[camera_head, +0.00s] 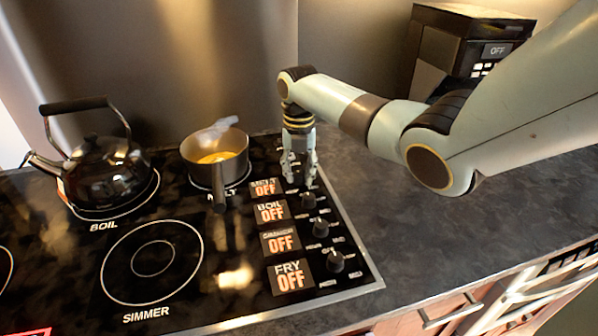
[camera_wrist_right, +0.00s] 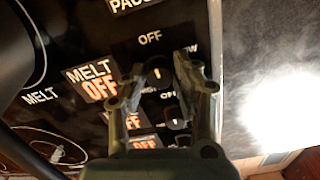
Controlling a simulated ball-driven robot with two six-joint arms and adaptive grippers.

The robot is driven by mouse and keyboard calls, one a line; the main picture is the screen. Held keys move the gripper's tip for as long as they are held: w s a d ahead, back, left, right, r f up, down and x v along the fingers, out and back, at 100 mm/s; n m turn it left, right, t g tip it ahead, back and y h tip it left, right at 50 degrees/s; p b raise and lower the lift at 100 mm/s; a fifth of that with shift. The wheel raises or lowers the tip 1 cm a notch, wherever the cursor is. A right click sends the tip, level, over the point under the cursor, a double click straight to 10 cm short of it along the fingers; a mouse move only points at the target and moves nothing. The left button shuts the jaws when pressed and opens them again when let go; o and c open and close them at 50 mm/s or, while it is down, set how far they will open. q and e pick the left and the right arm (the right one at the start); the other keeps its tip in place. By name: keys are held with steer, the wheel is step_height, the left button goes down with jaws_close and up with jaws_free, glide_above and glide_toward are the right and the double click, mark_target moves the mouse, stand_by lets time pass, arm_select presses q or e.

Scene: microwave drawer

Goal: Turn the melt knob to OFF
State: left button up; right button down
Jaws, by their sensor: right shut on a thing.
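The melt knob (camera_wrist_right: 158,72) is black with a white pointer line, and the line points towards the word OFF above it in the right wrist view. My right gripper (camera_head: 299,179) points down at the back right of the cooktop and is shut on the melt knob, with a finger on each side of it. In the head view the gripper hides this knob. The melt display (camera_head: 264,188) beside it reads MELT OFF, and it also shows in the right wrist view (camera_wrist_right: 97,82). My left gripper is not in view.
The boil (camera_head: 308,200), simmer (camera_head: 320,228) and fry (camera_head: 336,261) knobs stand in a row in front, their displays reading OFF. A pot (camera_head: 216,170) with yellow contents sits on the melt burner. A black kettle (camera_head: 104,172) stands at left. Dark counter (camera_head: 400,215) is clear at right.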

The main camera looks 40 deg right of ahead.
mark_target(299, 174)
steer(key=c, duration=1)
jaws_free()
steer(key=shift+r, duration=0.1)
step_height(299, 174, up, 12)
steer(key=shift+f, duration=0.1)
